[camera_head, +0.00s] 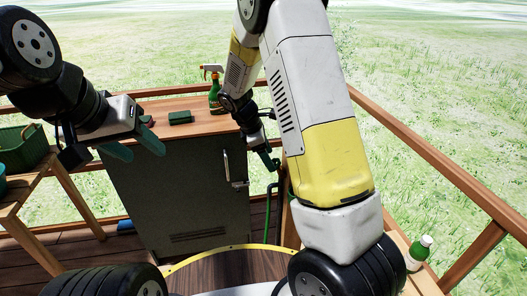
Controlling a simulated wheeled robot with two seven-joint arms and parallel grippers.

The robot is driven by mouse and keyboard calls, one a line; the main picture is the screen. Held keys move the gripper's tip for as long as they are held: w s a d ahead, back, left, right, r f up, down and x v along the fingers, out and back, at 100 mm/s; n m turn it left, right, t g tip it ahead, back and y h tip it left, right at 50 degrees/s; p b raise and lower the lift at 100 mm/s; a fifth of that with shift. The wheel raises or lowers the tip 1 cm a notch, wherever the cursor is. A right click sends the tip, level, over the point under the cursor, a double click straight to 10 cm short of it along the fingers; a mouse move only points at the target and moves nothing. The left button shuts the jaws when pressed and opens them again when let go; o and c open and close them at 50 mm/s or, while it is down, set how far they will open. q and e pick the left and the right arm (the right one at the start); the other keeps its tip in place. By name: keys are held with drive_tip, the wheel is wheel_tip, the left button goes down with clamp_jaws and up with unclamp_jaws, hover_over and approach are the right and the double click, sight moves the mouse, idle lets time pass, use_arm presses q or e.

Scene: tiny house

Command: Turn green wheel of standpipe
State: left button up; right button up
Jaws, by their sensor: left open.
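A thin green pipe (269,205), which looks like part of the standpipe, runs down beside the right side of the dark cabinet. I cannot make out its green wheel; my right arm covers much of that area. My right gripper (271,163), with green fingers, points down just above the pipe's top, by the cabinet's right edge. It is small and partly hidden, so I cannot tell whether it is open or touches anything. My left gripper (146,152) is open and empty, its green fingers apart in front of the cabinet top's left part, away from the pipe.
The dark cabinet (180,195) has a wooden top (215,124) with a spray bottle (215,97) and a green block (180,118). A green crate (22,148) sits on a wooden shelf at left. A wooden railing (440,165) and a green bottle (420,249) are at right.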

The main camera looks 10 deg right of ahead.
drive_tip(key=shift+x, duration=1.6)
drive_tip(key=shift+c, duration=0.4)
drive_tip(key=c, duration=1.3)
drive_tip(key=shift+n+g, duration=0.8)
drive_tip(key=shift+n, duration=2.1)
